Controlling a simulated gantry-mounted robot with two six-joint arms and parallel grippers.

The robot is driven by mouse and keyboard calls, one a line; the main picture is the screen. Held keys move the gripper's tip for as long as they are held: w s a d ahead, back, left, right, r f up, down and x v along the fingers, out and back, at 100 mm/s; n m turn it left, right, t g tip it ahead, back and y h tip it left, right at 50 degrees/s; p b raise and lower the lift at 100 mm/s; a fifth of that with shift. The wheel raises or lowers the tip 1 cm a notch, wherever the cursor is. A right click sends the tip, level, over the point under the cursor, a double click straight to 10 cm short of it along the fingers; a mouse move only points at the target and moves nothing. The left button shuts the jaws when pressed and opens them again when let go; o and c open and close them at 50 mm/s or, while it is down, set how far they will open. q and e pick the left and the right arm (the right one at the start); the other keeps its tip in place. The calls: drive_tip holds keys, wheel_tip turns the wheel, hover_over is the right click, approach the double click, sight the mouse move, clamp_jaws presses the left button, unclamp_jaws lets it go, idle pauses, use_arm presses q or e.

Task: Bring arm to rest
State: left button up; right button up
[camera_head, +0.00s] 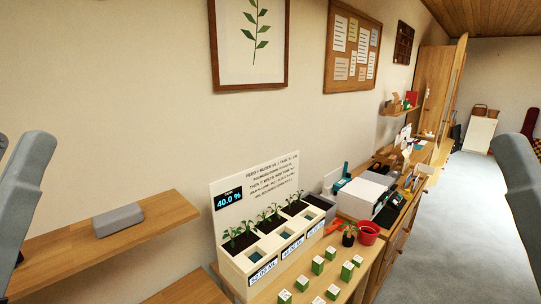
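Grey links of my two arms show at the left and right edges of the head view. Neither gripper shows in this view, so I cannot see the fingers or anything they might hold. A white planter box (236,271) with seedlings in dark soil stands on a wooden bench (375,272). Its back panel carries printed text and a display (229,199) reading 40.0 %. Several small green-and-white blocks (317,265) stand on the bench in front of the planter.
A wooden shelf (60,262) at the left bears a grey block (118,220). A red pot (368,233), a small potted plant (349,237) and a white boxy device (361,197) stand farther along the bench. The grey floor (445,220) at the right is clear.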

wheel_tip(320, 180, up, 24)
drive_tip(key=p, duration=2)
drive_tip(key=shift+p, duration=0.3)
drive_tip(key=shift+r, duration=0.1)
